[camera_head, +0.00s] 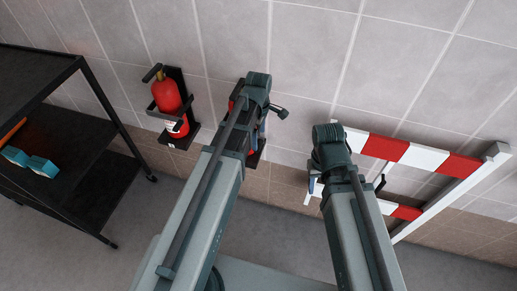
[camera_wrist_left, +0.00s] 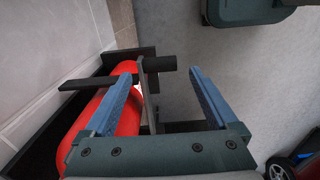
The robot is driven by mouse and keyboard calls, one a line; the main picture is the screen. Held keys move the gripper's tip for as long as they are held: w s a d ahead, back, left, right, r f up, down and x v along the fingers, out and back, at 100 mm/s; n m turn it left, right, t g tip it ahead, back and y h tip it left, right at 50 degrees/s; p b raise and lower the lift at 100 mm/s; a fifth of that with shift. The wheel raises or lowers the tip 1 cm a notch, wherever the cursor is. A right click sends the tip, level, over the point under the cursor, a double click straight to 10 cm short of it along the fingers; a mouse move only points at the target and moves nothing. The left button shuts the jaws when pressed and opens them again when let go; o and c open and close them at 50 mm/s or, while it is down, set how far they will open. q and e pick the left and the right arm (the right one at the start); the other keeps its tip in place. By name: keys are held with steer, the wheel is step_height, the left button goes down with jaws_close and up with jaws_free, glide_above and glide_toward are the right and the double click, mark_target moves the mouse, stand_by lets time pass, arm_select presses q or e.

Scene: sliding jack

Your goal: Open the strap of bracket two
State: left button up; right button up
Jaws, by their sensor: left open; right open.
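In the head view a red extinguisher (camera_head: 168,95) sits in a black wall bracket (camera_head: 178,80) with its black strap around it. To its right a second extinguisher (camera_head: 233,103) is mostly hidden behind my left arm. My left gripper (camera_head: 258,135) is at this second one. In the left wrist view, the open blue fingers (camera_wrist_left: 165,78) stand either side of a thin dark bar (camera_wrist_left: 149,95) beside the red cylinder (camera_wrist_left: 80,125). A black band (camera_wrist_left: 85,82) crosses the cylinder; contact cannot be told. My right gripper (camera_head: 316,187) is open, partly hidden by its arm, near the barrier.
A black shelf cart (camera_head: 75,140) with blue-green items (camera_head: 40,165) stands at the left. A red-and-white barrier (camera_head: 425,157) stands at the right by the tiled wall (camera_head: 310,50). Grey floor is free between the cart and my arms.

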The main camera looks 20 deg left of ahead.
arm_select(q)
step_height(320, 180, down, 4)
steer(key=b, duration=0.3)
jaws_close()
stand_by(0.4)
